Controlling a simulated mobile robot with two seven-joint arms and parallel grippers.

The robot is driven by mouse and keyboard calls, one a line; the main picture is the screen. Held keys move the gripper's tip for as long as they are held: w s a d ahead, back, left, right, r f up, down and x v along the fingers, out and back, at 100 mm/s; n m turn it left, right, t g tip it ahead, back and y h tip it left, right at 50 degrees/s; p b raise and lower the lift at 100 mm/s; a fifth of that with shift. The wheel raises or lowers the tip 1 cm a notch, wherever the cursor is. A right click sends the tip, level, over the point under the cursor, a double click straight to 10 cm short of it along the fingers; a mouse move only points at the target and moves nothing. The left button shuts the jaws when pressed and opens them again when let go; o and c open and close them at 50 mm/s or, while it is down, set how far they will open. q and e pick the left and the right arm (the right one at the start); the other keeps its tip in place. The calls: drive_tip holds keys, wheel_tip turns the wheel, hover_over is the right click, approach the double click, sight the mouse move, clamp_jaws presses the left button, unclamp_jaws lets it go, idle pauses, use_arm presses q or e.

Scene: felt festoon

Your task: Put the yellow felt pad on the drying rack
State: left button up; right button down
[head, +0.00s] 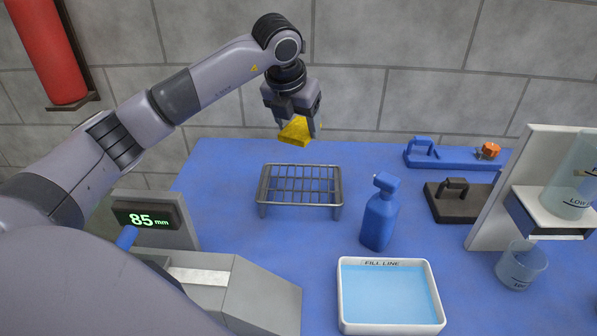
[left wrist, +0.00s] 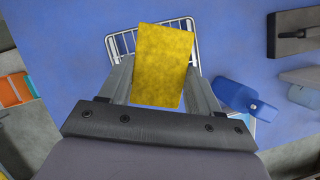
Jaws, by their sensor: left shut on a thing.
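The yellow felt pad (head: 295,131) is held in my left gripper (head: 297,126), high above the table and near the back of the drying rack. In the left wrist view the yellow pad (left wrist: 161,66) sits between the two fingers of the left gripper (left wrist: 160,85), which is shut on it. The drying rack (head: 300,185) is a metal wire grid on short legs, standing empty on the blue table. In the left wrist view the rack (left wrist: 118,38) lies below the pad, which hides part of it. My right gripper does not show.
A blue spray bottle (head: 379,213) stands right of the rack. A white tray of blue liquid (head: 345,325) is in front. A grey device with an 85 mm display (head: 160,219) is at left. Dark and blue handled tools (head: 450,200) and a beaker (head: 521,265) are at right.

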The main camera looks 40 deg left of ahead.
sight(301, 181)
use_arm(q)
wheel_tip(301, 181, down, 12)
drive_tip(key=shift+f+p, duration=0.2)
drive_tip(key=shift+p, duration=0.45)
drive_tip(key=shift+f, duration=0.2)
drive_tip(key=shift+f, duration=0.2)
drive_tip(key=o, duration=1)
drive_tip(key=shift+r, duration=0.1)
drive_tip(key=shift+o, duration=0.2)
